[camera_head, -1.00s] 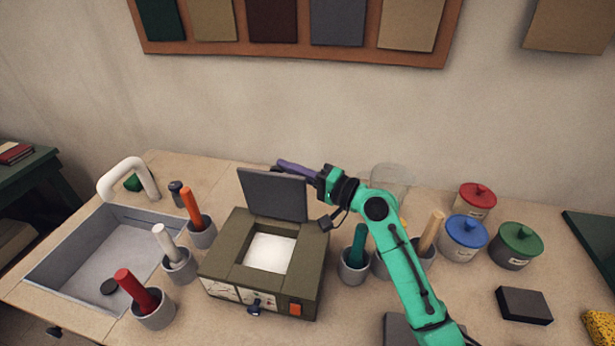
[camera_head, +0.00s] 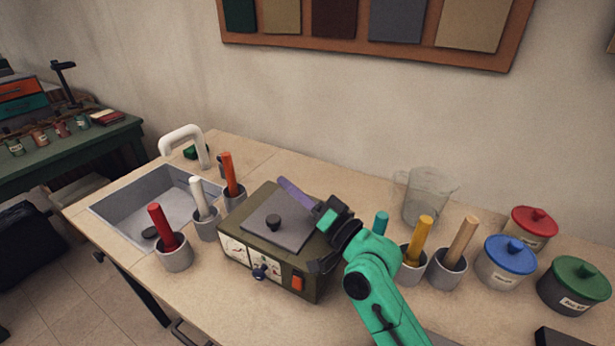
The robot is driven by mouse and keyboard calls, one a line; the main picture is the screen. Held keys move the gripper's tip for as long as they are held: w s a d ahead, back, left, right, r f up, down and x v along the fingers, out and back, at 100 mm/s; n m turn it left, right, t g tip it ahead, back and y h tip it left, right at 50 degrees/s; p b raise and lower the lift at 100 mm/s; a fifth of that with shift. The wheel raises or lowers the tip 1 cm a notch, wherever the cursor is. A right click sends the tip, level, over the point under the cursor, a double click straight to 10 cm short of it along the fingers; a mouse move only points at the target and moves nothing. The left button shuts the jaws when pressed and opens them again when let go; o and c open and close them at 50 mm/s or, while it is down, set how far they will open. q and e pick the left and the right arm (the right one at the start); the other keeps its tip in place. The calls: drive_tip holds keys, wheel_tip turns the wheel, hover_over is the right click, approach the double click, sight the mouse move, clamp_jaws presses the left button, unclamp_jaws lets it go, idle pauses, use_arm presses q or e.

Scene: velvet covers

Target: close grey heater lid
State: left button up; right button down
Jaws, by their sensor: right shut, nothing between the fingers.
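The heater's front carries dials, a dark knob and an orange switch (camera_head: 297,283). My dark wrist hides the heater's right rear corner. My left gripper is not in view.
Left of the heater stand cups with red (camera_head: 162,225), white (camera_head: 197,197) and orange (camera_head: 229,173) handled tools, beside a grey sink (camera_head: 140,206). To the right are more tool cups, a clear beaker (camera_head: 425,194) and red, blue and green lidded pots (camera_head: 575,286).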

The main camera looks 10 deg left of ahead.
sight(285, 230)
drive_tip(key=shift+s+a+f, duration=0.3)
drive_tip(key=shift+s+f, duration=0.25)
drive_tip(key=shift+f, duration=0.2)
drive_tip(key=shift+s+a+f, duration=0.25)
drive_tip(key=shift+s+f, duration=0.3)
drive_tip(key=shift+f, duration=0.15)
